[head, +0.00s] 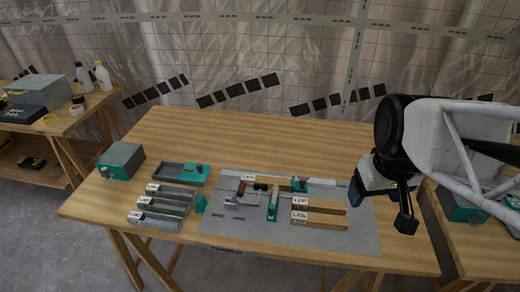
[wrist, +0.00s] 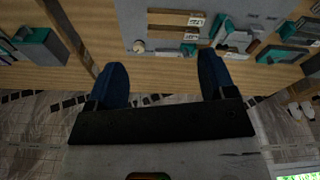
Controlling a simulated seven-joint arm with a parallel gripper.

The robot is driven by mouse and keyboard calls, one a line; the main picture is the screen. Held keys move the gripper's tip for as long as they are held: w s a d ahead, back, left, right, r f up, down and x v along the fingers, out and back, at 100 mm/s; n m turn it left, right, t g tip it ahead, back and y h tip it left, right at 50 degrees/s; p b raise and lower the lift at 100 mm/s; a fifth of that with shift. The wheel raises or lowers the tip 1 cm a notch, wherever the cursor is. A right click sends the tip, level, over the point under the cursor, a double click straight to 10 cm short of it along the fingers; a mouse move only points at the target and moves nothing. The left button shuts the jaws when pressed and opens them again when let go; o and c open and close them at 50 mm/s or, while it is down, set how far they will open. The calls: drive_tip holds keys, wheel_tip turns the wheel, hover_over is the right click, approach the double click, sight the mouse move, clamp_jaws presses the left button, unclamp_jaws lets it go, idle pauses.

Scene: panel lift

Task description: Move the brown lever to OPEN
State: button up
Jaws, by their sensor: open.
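A grey panel (head: 290,243) lies on the wooden table and carries several small fittings. A small brown piece (head: 241,187), which looks like the brown lever, is at its left part beside a white label (head: 248,177). The lettering is too small to read, so I cannot tell where OPEN is. My gripper (head: 382,205) is open and empty, above the right edge of the panel and well apart from the brown piece. In the wrist view my gripper (wrist: 160,80) shows two blue fingers spread apart, with the panel (wrist: 250,12) beyond them.
Two labelled brown bars (head: 328,209) lie at the panel's right. A green upright piece (head: 272,206) stands mid-panel. Grey trays (head: 165,193) and a grey-green box (head: 121,160) are to the left. The back of the table is clear.

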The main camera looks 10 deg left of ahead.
drive_tip(key=w+a+f+n, duration=0.3)
drive_tip(key=w+a+n, duration=0.2)
drive_tip(key=w+a, duration=0.25)
drive_tip(key=n+g, duration=0.2)
drive_tip(key=n, duration=0.8)
hover_over(244, 188)
wheel_tip(244, 188, down, 13)
drive_tip(key=shift+f, duration=0.15)
drive_tip(key=shift+f, duration=3.75)
drive_tip(key=c, duration=1.3)
